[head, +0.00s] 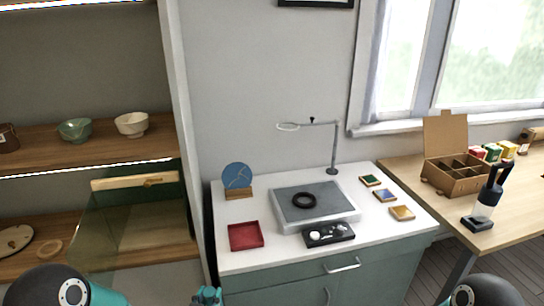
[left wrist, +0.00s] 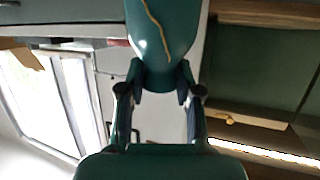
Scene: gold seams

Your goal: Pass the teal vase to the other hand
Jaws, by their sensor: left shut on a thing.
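The teal vase (left wrist: 165,32), with a wavy gold seam running down its side, shows in the left wrist view at the top middle. Its narrow end sits between the two fingers of my left gripper (left wrist: 160,90), which is shut on it. The top of the vase is cut off by the frame edge. In the head view only a small teal part of my left gripper (head: 207,296) shows at the bottom edge, and I cannot make out the vase there. My right gripper is out of view; only part of my right arm shows at the bottom right.
A white-topped cabinet holds a grey turntable tray (head: 285,207) with a black ring (head: 304,200), a red tray (head: 246,236), a black control box (head: 328,234) and a ring lamp (head: 332,150). Shelves with bowls (head: 131,124) and a glass panel (head: 135,225) stand left. A divided box (head: 455,175) stands right.

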